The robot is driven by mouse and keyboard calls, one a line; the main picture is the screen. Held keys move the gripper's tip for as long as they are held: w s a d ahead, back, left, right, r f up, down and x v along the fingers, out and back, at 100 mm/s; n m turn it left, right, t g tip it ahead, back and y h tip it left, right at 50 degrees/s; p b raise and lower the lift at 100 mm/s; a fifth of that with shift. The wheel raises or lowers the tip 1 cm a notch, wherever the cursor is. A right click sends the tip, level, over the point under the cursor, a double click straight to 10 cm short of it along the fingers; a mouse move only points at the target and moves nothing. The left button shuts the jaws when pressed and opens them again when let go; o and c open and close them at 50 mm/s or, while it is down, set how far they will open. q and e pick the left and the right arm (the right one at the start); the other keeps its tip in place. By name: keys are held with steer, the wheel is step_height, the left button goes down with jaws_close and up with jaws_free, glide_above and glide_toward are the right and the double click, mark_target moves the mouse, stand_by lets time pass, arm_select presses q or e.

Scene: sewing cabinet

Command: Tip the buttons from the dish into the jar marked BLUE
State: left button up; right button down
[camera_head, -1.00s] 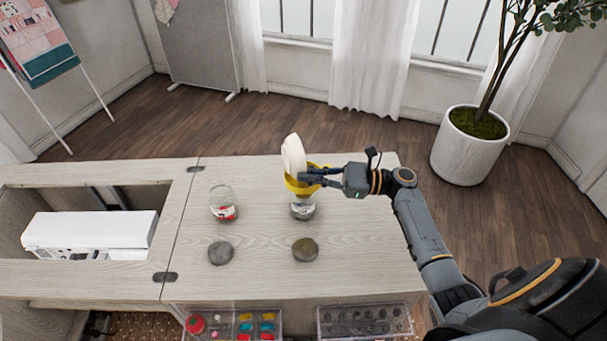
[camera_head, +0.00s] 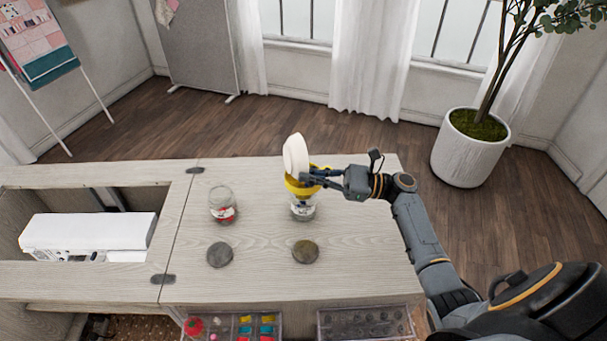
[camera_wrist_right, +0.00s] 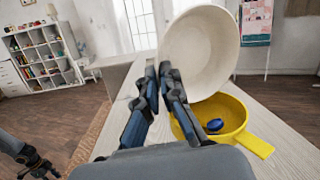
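A white dish (camera_head: 295,155) is tilted on its side above a yellow funnel (camera_head: 299,187). My right gripper (camera_head: 308,177) is shut on the dish rim; in the right wrist view its two fingers (camera_wrist_right: 160,90) are close together against the dish (camera_wrist_right: 201,52). The funnel (camera_wrist_right: 228,108) sits in the mouth of a clear jar (camera_head: 302,210), whose label is too small to read. A blue button (camera_wrist_right: 215,125) lies in the funnel. The dish's inner wall looks bare where it shows. A dark gripper (camera_wrist_right: 38,165), apparently my left, shows at the lower left of the wrist view.
A second clear jar (camera_head: 223,205) with red contents stands to the left. Two round grey lids (camera_head: 220,254) (camera_head: 305,251) lie in front of the jars. Compartment trays (camera_head: 365,322) line the front. A white sewing machine (camera_head: 88,232) sits in the cabinet opening at left.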

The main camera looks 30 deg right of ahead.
steer(key=a+r+n+g+h+p, duration=0.4)
steer(key=h+p, duration=0.4)
steer(key=p, duration=1.2)
steer(key=w+a+f+g+h, duration=0.2)
steer(key=a+f+h, duration=0.5)
steer(key=a+h, duration=0.1)
steer(key=shift+w+a+f+n+h, duration=0.2)
steer(key=shift+a+f+n+h, duration=0.1)
steer(key=shift+a, duration=0.45)
stand_by(0.7)
